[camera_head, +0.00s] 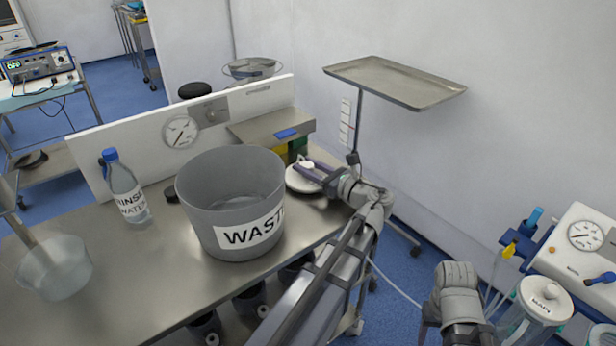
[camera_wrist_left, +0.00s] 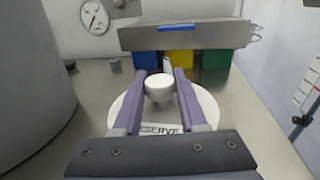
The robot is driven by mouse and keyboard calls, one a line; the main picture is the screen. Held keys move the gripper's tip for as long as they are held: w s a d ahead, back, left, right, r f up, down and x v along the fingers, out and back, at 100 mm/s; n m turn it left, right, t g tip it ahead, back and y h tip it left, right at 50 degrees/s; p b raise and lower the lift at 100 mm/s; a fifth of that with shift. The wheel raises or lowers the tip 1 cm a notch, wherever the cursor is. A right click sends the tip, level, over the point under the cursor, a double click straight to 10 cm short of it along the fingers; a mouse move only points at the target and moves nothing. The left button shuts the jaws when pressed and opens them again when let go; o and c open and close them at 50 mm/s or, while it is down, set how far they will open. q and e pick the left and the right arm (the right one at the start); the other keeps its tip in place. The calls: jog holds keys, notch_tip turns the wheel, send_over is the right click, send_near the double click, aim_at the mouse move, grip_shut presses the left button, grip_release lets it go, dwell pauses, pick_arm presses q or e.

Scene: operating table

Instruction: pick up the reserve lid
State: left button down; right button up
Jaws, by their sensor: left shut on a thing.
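The reserve lid (camera_wrist_left: 205,105) is a round white disc with a white knob (camera_wrist_left: 159,91) and a label of which "SERVE" can be read. In the head view the lid (camera_head: 298,184) is at the right end of the steel table, just right of the waste bucket. My left gripper (camera_wrist_left: 160,76) has its two purple fingers on either side of the knob and is shut on it. It also shows in the head view (camera_head: 309,168), over the lid. The lid looks level, at or very near the tabletop. My right gripper is not in view.
The grey waste bucket (camera_head: 232,210) stands close left of the lid. A steel shelf (camera_head: 262,128) with coloured bins is behind it. A rinse water bottle (camera_head: 128,192) stands farther left. A raised tray (camera_head: 395,82) is at the back right. A jar lidded "MAIN" (camera_head: 545,300) is at lower right.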

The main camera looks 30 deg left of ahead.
aim_at(307, 164)
pick_arm(q)
jog(key=shift+r, duration=0.15)
notch_tip(307, 164, up, 10)
jog(key=p, duration=1)
